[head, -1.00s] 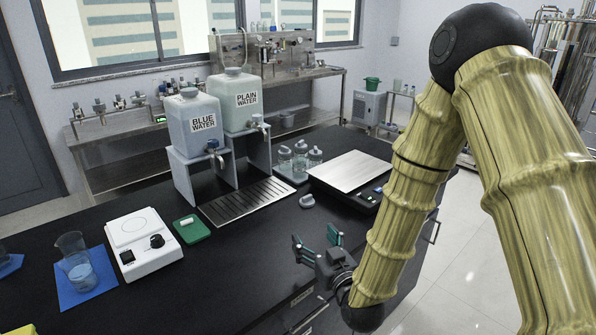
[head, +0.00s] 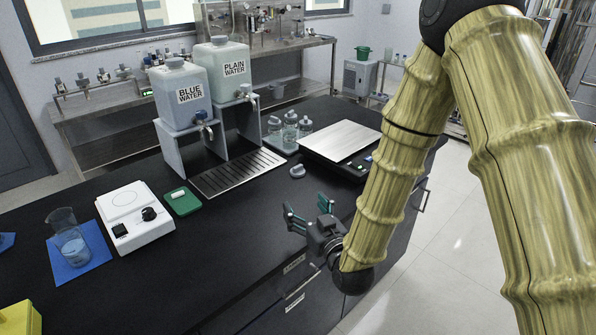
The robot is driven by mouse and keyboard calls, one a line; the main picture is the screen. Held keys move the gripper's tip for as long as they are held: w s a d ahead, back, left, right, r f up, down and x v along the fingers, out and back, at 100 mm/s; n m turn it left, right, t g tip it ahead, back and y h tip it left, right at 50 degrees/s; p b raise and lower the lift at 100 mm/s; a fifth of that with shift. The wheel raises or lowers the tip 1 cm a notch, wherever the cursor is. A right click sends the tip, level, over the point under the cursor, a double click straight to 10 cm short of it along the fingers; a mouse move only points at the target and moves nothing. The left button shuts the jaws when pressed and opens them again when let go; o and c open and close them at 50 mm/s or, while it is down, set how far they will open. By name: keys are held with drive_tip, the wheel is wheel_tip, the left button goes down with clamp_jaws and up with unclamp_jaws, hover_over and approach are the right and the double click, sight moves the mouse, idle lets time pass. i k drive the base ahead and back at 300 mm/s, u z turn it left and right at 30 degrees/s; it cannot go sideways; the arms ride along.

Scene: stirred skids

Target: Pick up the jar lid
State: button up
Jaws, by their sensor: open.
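A small grey lid-like piece (head: 297,171) lies on the black bench top, between the drip grate and the scale; I take it to be the jar lid. My gripper (head: 307,212) is open and empty near the front edge of the bench. It is nearer to me than the lid and apart from it, with its green-tipped fingers pointing toward the back of the bench. Several glass jars (head: 290,130) stand on a tray behind the lid.
The scale (head: 340,143) stands right of the lid. A white stirrer (head: 133,215), green tray (head: 183,203) and beaker (head: 68,236) stand further left. The front middle bench is clear.

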sight(298, 170)
drive_tip(key=i, duration=0.85)
drive_tip(key=z, duration=0.15)
